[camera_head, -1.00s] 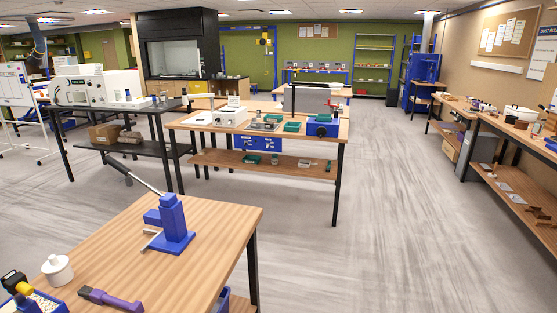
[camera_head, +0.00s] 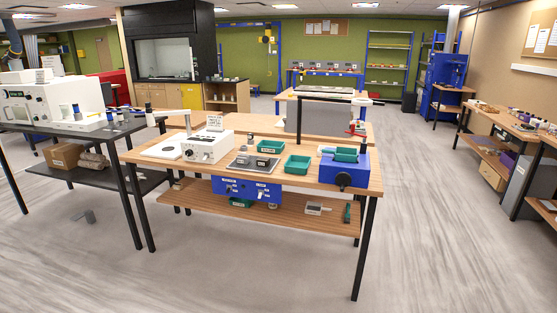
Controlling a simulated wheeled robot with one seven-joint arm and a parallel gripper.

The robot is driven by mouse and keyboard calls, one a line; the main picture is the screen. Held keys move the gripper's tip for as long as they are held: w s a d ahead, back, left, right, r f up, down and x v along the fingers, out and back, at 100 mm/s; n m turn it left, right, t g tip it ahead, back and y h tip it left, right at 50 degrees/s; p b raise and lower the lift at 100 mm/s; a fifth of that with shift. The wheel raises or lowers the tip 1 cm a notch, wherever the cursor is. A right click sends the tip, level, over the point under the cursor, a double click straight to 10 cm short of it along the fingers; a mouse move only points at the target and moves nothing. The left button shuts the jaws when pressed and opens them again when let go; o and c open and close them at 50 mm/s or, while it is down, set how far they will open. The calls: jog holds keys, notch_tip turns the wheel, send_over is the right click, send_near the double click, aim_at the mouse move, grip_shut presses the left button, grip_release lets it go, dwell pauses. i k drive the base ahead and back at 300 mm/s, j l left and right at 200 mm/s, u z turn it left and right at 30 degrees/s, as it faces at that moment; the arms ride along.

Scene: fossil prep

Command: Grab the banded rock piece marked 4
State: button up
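I cannot make out a banded rock piece marked 4 at this distance. Small grey pieces (camera_head: 265,162) lie on a grey tray on the wooden workbench (camera_head: 300,184) ahead; their markings are too small to read. Green trays stand near them, one green tray (camera_head: 297,165) on the bench top and another (camera_head: 346,155) on a blue box (camera_head: 343,172) at the bench's right end. My gripper is not in view.
A white instrument (camera_head: 205,148) stands on the bench's left part. A dark table (camera_head: 75,133) with white equipment is at the left. Side benches (camera_head: 500,125) line the right wall. The floor (camera_head: 430,200) between is clear.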

aim_at(241, 159)
jog(key=i+u, duration=0.2)
jog(key=i, duration=0.25)
jog(key=i+l+u, duration=0.2)
jog(key=i, duration=0.25)
jog(key=i+l+u, duration=0.15)
jog(key=i, duration=0.3)
jog(key=i+l+u, duration=0.55)
jog(key=i, duration=0.2)
